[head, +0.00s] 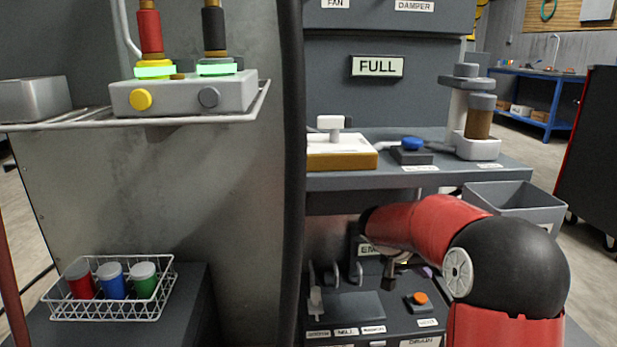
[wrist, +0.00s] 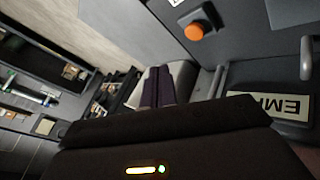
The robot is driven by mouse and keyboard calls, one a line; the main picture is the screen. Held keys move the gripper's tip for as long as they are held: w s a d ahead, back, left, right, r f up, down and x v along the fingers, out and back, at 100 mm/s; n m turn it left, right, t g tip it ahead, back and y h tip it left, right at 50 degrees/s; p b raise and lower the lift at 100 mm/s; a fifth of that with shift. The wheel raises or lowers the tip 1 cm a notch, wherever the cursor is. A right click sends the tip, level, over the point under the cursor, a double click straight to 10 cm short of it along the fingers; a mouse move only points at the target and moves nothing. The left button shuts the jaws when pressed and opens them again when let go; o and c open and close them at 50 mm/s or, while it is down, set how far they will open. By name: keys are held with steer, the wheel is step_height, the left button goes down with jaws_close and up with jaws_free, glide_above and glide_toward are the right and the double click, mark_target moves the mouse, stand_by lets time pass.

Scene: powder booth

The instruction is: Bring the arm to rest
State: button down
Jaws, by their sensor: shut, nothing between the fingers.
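My red and black arm (head: 440,232) reaches in from the lower right of the head view and bends to the left. The orange button also shows in the wrist view (wrist: 197,31). The sign behind the arm (head: 368,249) is partly hidden; its letters begin "EM".
A shelf (head: 450,183) above the gripper holds a white-topped block (head: 341,153), a blue button (head: 411,143) and a brown-filled canister (head: 480,122). A grey bin (head: 515,200) is right of it.

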steer(key=s+a+r+n+t+y, duration=0.1)
steer(key=s+a+r+n+y, duration=0.3)
steer(key=s, duration=0.6)
steer(key=s+a+m+t+y, duration=0.1)
steer(key=s+a, duration=0.4)
steer(key=s, duration=0.5)
steer(key=s+a+r+n+t+y, duration=0.1)
steer(key=s+a+r+n+y, duration=0.3)
steer(key=s, duration=0.6)
step_height(320, 180, up, 9)
steer(key=a+m+p, duration=0.1)
steer(key=p, duration=1)
steer(key=shift+a+f+m+h, duration=0.15)
steer(key=shift+m+h, duration=0.25)
